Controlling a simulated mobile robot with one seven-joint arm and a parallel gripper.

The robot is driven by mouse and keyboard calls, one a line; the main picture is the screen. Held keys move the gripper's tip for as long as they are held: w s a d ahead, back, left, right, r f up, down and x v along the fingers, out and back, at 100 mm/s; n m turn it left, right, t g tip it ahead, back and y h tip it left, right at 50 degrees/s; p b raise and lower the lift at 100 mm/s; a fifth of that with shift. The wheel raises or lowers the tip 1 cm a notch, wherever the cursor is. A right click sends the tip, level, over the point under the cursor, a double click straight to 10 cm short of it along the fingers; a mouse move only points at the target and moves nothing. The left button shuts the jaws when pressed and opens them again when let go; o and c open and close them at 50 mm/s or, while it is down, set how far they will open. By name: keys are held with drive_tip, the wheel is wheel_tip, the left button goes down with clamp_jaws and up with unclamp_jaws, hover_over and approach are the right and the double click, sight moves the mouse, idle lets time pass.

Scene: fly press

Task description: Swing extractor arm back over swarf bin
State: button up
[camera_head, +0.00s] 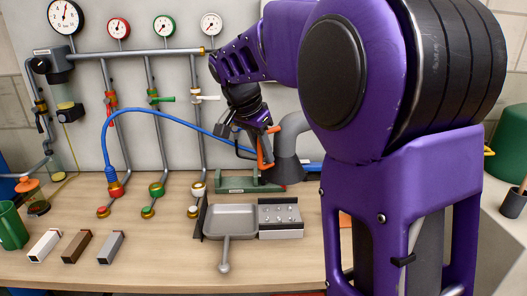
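A grey duct with a flared hood (286,168), which looks like the extractor arm, stands at the back of the bench, right of a green base (236,184). An orange handle-like part (265,152) shows at the hood's left side. My gripper (258,132) is at this orange part, pointing down; whether its fingers are closed around it cannot be told at this size. Which container is the swarf bin is unclear. A shallow grey tray (232,219) with a ball-ended handle sits in front, and a green container (508,138) is at the far right.
Gauges and pipes with valves (157,140) line the back panel, with a blue hose (165,112) looping across. Several small blocks (76,247) and a green mug (12,226) are at left. A block with studs (280,218) adjoins the tray. My purple arm hides much of the right.

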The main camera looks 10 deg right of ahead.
clamp_jaws()
idle(1.1)
